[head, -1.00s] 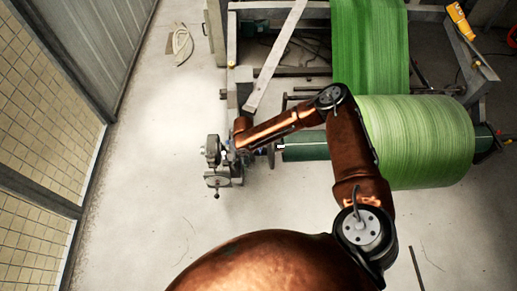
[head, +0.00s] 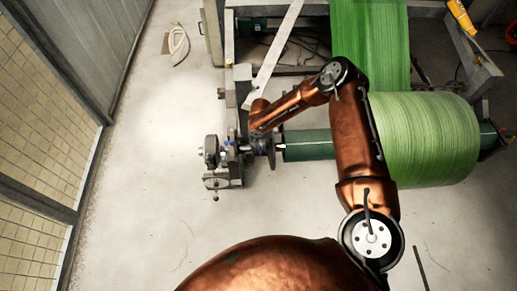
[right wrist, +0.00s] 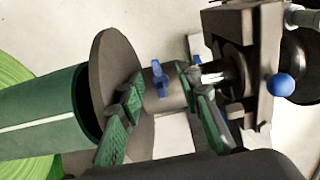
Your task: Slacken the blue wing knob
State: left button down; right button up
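The blue wing knob (right wrist: 160,78) stands on a grey collar on the shaft in the right wrist view. My right gripper (right wrist: 159,84) is open, with one green-padded finger on each side of the knob. I see gaps between the knob and both fingers; depth is hard to judge. In the head view my right gripper (head: 259,142) is small and partly hidden by its own arm, at the shaft end of the machine. The knob is too small to make out clearly there. My left gripper is not in view.
A dark round flange (right wrist: 112,95) sits left of the knob, with the green core tube (head: 305,146) beyond it. A blue ball handle (right wrist: 281,85) is on the bracket at right. The big green roll (head: 425,140) lies right.

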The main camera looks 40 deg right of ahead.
jog(key=shift+f, duration=0.25)
jog(key=shift+c, duration=0.7)
grip_shut()
